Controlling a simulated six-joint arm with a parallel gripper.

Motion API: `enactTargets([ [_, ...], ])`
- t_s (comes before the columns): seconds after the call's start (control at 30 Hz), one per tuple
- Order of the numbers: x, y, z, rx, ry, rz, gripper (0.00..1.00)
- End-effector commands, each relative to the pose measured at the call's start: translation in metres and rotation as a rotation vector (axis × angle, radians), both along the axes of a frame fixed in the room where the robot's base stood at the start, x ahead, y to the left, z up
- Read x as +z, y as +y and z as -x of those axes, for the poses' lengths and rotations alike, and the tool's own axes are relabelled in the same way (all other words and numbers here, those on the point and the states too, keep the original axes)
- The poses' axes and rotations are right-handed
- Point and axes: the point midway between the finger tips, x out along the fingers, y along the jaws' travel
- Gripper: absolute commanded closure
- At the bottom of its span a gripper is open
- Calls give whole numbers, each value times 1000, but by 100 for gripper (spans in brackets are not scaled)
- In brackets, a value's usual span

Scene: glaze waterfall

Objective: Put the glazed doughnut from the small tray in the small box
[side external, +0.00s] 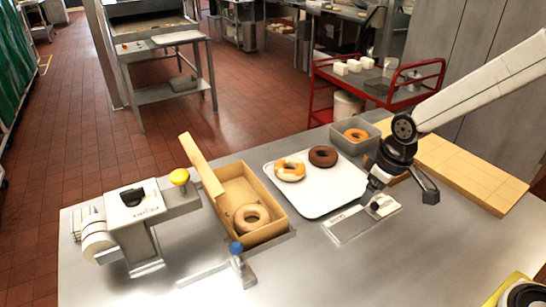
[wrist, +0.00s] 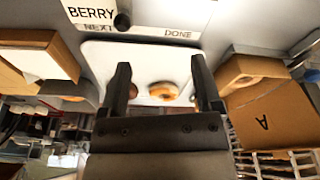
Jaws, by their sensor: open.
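A white tray (side external: 318,198) lies on the steel table. On it are a doughnut with white and orange glaze (side external: 289,169) and a dark chocolate doughnut (side external: 322,156). An open cardboard box (side external: 270,232) stands left of the tray, its lid raised, with a pale ring doughnut (side external: 251,217) inside. My gripper (side external: 376,190) is above the table near the tray's right front corner, apart from the doughnuts. In the wrist view, my gripper (wrist: 160,80) has its fingers apart and nothing between them; the glazed doughnut (wrist: 163,91) shows beyond, on the tray.
A grey bin (side external: 345,145) with an orange-topped doughnut stands behind the tray. A flat labelled panel (side external: 350,225) lies in front of it. A wooden board (side external: 465,175) is at right.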

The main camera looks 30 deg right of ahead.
Motion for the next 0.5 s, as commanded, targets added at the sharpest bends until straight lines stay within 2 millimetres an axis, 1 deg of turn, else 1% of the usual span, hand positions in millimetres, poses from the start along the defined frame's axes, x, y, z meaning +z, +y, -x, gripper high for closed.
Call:
enactTargets([
  [0.03, -2, -8, 14, -47, -4, -4, 18],
  [0.1, -6, -16, 31, -110, -11, -10, 18],
  [0.2, -11, -24, 51, -179, -18, -17, 18],
  [0.33, -15, -30, 66, -231, -24, -23, 18],
  [0.5, -17, -32, 72, -251, -26, -25, 18],
])
